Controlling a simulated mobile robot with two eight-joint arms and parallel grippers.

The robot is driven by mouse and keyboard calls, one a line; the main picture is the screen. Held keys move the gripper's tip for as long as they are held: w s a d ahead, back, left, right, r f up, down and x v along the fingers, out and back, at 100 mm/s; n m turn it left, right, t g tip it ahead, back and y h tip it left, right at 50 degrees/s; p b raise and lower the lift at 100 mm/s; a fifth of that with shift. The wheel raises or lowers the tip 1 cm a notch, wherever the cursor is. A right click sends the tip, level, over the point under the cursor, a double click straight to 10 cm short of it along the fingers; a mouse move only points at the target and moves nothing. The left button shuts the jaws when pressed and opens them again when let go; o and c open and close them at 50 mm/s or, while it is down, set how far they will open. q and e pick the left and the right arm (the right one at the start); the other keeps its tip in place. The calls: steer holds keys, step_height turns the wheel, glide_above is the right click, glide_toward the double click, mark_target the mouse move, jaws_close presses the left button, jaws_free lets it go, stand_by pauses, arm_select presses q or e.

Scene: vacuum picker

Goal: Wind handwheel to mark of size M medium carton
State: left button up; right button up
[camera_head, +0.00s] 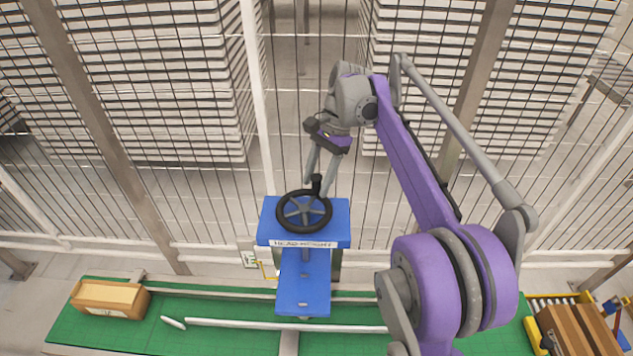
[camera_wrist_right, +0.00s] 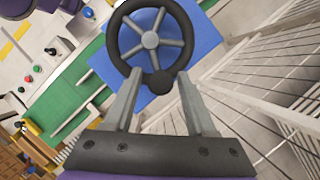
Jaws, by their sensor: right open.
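The handwheel (camera_head: 304,211) has a black rim and grey spokes. It sits on top of a blue housing (camera_head: 342,228) with a white label strip reading something like "HEAD HEIGHT". Its black knob (camera_head: 317,182) stands at the far side of the rim, and the wheel shows in the right wrist view (camera_wrist_right: 150,40) too. My right gripper (camera_head: 319,183) is open, its two grey fingers reaching down either side of the knob (camera_wrist_right: 160,83). I cannot tell whether they touch it. A small scale plate (camera_head: 249,259) with a yellow pointer is below the housing; its marks are too small to read. My left gripper is out of view.
A brown carton (camera_head: 108,298) lies on the green belt (camera_head: 210,340) at left. White rails run along the belt. More cartons (camera_head: 577,330) stand by yellow rollers at lower right. A wire fence (camera_head: 200,200) stands close behind the housing, with white stacks beyond.

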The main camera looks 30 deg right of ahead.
steer(key=shift+a+f, duration=0.15)
steer(key=shift+f, duration=0.1)
jaws_close()
steer(key=shift+w+a+r+n+p, duration=0.1)
steer(key=shift+w+a+n+p, duration=0.15)
steer(key=shift+n, duration=0.35)
steer(key=shift+w+g, duration=0.1)
steer(key=shift+g, duration=0.2)
jaws_free()
steer(key=shift+d, duration=0.1)
